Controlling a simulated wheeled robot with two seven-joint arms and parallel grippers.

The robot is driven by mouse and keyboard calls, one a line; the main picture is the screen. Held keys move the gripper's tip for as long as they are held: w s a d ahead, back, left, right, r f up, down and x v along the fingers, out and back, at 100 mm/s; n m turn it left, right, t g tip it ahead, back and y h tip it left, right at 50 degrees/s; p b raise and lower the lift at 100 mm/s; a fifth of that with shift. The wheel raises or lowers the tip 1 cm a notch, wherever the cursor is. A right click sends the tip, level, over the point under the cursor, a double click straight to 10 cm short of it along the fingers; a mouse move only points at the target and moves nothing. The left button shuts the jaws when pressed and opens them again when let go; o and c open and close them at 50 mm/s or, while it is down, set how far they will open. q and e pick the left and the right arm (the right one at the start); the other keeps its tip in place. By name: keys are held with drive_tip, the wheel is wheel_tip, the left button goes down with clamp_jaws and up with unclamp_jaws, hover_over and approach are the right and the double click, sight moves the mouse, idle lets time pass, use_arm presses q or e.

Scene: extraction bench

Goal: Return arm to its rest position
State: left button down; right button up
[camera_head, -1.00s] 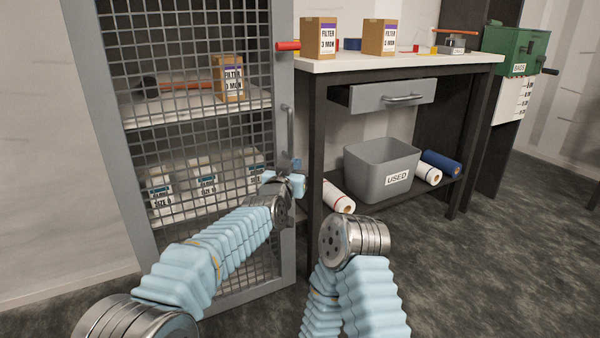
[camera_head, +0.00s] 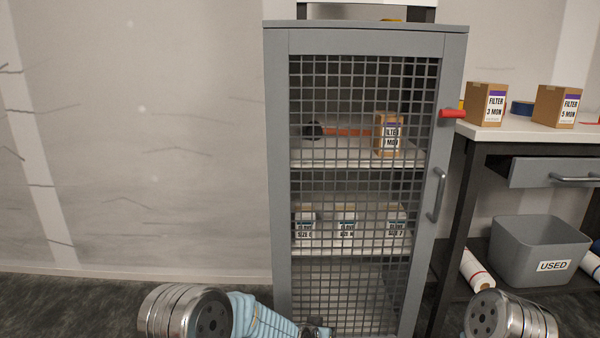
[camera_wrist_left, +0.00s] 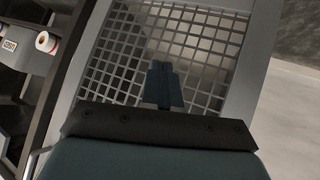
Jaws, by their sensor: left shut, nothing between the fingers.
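My left arm (camera_head: 262,318) enters along the bottom of the head view, with blue ribbed sleeve and metal joints, below and in front of the mesh cabinet. My left gripper (camera_wrist_left: 165,68) shows in the left wrist view as two dark fingers together, empty, with the cabinet's mesh door (camera_wrist_left: 200,35) behind them. The mesh cabinet (camera_head: 281,180) stands with its door closed and its handle (camera_head: 437,195) on the right side. Only a metal joint of my right arm (camera_head: 510,316) shows at the bottom right; its gripper is out of view.
Behind the mesh are a filter box (camera_head: 389,135) and several glove boxes (camera_head: 346,222). To the right is a bench (camera_head: 500,128) with filter boxes (camera_head: 487,104), a drawer (camera_head: 545,171) and a grey USED bin (camera_head: 540,248). The floor left of the cabinet is clear.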

use_arm(q)
drive_tip(key=s+a+f+n+g+y+p, duration=0.1)
drive_tip(key=s+a+f+n+g+p, duration=0.1)
drive_tip(key=s+a+f, duration=0.4)
drive_tip(key=s+a+f+n+g+y+p, duration=0.1)
drive_tip(key=s+a+f+g, duration=0.15)
drive_tip(key=s+a, duration=0.65)
drive_tip(key=s+a+n+g+p, duration=0.2)
drive_tip(key=s+a+g, duration=0.1)
drive_tip(key=s, duration=1.5)
drive_tip(key=shift+a+h, duration=0.3)
drive_tip(key=shift+a, duration=0.05)
